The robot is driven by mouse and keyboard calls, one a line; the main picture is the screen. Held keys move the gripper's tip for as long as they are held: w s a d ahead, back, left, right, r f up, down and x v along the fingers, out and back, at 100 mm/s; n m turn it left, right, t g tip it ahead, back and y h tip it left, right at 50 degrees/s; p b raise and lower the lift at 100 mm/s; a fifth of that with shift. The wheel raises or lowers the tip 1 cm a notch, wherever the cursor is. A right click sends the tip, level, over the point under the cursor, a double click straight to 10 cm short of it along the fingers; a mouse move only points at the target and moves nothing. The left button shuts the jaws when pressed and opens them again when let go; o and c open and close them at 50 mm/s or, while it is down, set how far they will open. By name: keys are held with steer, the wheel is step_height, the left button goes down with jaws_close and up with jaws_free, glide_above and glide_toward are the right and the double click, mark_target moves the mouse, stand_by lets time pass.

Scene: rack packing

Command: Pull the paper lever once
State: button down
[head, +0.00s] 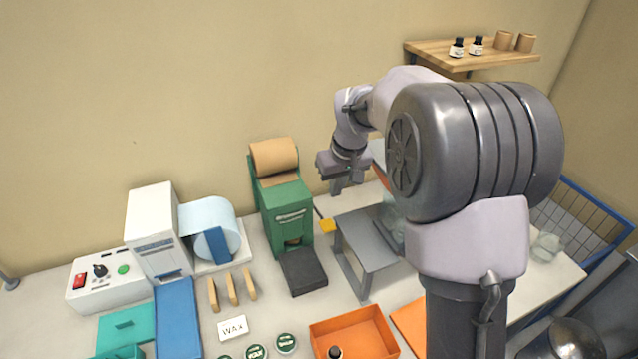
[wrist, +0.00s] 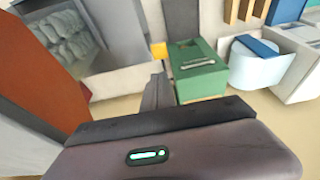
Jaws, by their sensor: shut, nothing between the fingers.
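The green paper dispenser (head: 290,212) stands against the back wall with a brown paper roll (head: 274,156) on top. Its lever, with a yellow handle (head: 327,226), sticks out from its right side. My gripper (head: 337,188) is shut and empty, above and slightly right of the lever, apart from it. In the wrist view, the closed fingers (wrist: 157,92) point toward the gap beside the green dispenser (wrist: 197,78). The yellow handle (wrist: 158,50) shows beyond them; its rod is mostly hidden there.
A grey stand (head: 370,241) is close to the lever's right. A dark pad (head: 303,271) lies in front of the dispenser. A white machine (head: 155,232) and pale blue roll (head: 207,214) stand left. An orange tray (head: 318,331) is in front.

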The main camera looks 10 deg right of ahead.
mark_target(329, 224)
steer(key=shift+w+f, duration=0.15)
steer(key=shift+f, duration=0.05)
steer(key=x, duration=0.4)
steer(key=b+x, duration=0.1)
steer(key=x, duration=0.3)
steer(key=s+b+x, duration=0.1)
steer(key=x, duration=0.3)
steer(key=shift+w+f, duration=0.15)
steer(key=shift+f, duration=0.35)
steer(key=shift+f+b, duration=0.3)
steer(key=shift+f, duration=0.25)
